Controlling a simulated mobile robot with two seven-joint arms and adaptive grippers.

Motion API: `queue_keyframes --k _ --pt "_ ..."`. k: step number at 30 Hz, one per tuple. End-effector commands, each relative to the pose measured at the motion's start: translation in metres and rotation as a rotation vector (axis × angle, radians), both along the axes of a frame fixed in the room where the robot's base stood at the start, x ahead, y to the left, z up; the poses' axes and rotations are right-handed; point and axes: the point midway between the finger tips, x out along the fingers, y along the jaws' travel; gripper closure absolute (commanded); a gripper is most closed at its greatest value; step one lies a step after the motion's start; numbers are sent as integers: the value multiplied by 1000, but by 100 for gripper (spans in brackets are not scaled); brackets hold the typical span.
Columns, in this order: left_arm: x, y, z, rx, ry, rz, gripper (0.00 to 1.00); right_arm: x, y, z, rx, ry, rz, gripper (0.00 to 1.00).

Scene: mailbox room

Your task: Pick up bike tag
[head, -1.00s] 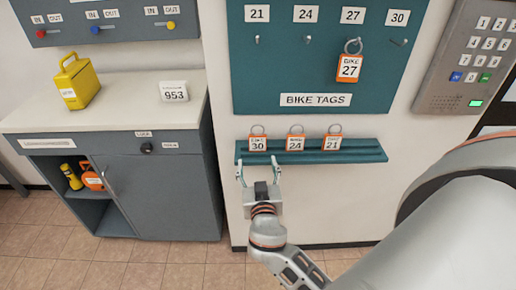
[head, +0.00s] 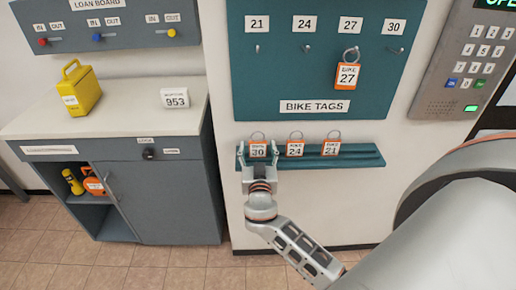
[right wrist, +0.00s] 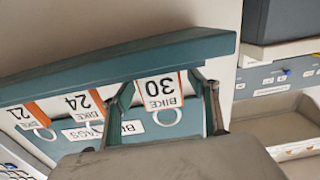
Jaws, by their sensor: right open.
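Three orange-framed bike tags stand in a row on the teal ledge (head: 360,157): tag 30 (head: 258,150) at the left, tag 24 (head: 295,149) in the middle and tag 21 (head: 331,148) at the right. Bike tag 27 (head: 347,76) hangs on a hook of the teal bike tags board (head: 290,75). My right gripper (head: 257,156) is open, with one finger on each side of tag 30. In the right wrist view tag 30 (right wrist: 160,92) appears upside down between the fingers; I cannot tell whether they touch it. My left gripper is out of view.
A grey keypad panel (head: 465,60) is on the wall at the right. At the left stands a grey cabinet (head: 165,190) with a yellow case (head: 80,90) and a white 953 card (head: 175,98) on top. The floor is clear.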

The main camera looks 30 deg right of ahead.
Motion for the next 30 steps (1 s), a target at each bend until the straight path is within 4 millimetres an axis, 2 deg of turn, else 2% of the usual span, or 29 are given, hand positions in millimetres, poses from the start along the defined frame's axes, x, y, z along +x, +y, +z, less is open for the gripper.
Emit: queue_keyframes --k 3,8,17,22,26,30 --pt "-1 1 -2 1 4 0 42 0 0 -1 0 0 0 40" --pt "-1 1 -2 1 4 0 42 0 0 -1 0 0 0 82" --pt "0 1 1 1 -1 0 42 0 0 0 0 0 0 82" --pt "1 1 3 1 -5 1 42 0 0 7 1 -2 0 82" --pt "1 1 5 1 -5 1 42 0 1 21 4 -3 -1 82" --pt "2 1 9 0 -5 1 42 0 1 47 4 -6 0 82"
